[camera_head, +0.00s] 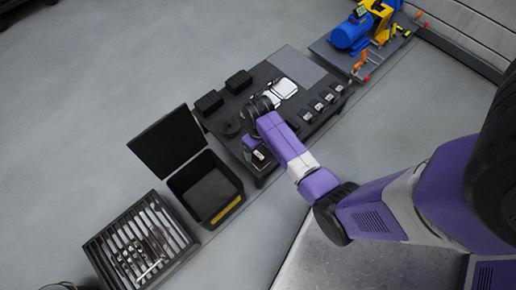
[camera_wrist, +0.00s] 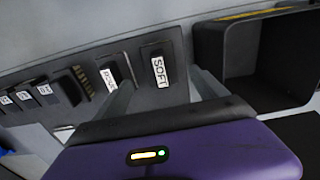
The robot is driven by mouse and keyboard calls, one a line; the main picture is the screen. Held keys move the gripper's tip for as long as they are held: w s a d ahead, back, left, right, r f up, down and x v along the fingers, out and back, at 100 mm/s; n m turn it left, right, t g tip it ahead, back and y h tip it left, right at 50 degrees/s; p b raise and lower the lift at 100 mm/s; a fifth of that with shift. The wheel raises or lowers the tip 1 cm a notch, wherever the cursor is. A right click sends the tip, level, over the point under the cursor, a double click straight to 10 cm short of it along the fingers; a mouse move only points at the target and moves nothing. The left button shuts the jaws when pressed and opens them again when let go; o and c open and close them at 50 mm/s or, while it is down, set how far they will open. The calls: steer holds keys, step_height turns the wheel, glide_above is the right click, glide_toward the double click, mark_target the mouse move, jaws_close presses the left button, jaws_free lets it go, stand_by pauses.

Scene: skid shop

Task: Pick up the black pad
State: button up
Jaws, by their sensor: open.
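Several dark pads lie in a row on a dark table (camera_head: 262,78). In the wrist view, one black pad (camera_wrist: 157,78) has a white label reading SOFT. A second dark pad (camera_wrist: 111,78) beside it has a partly hidden label, and a third (camera_wrist: 75,87) has a striped face. I cannot tell which one the task means. My gripper (camera_wrist: 163,84) is open and empty, with the SOFT pad seen between its fingers, apparently beyond them. In the head view my gripper (camera_head: 255,152) is over the table's near left edge; its fingers are hard to make out.
Two black blocks (camera_head: 209,102) (camera_head: 238,81) stand at the table's far left edge. An open black bin (camera_head: 233,207) is left of the table, also at right in the wrist view (camera_wrist: 208,60). A slatted crate (camera_head: 97,262) with metal parts and a blue motor (camera_head: 348,34) flank them.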

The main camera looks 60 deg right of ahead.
mark_target(258, 154)
steer(key=shift+w+f+b, duration=0.2)
steer(key=shift+f+b, duration=0.15)
steer(key=shift+f, duration=0.2)
steer(key=shift+f+b, duration=2.1)
steer(key=shift+f, duration=1.3)
steer(key=shift+c, duration=0.4)
steer(key=c, duration=1.4)
steer(key=shift+r, duration=0.1)
step_height(258, 154, up, 20)
steer(key=p, duration=0.9)
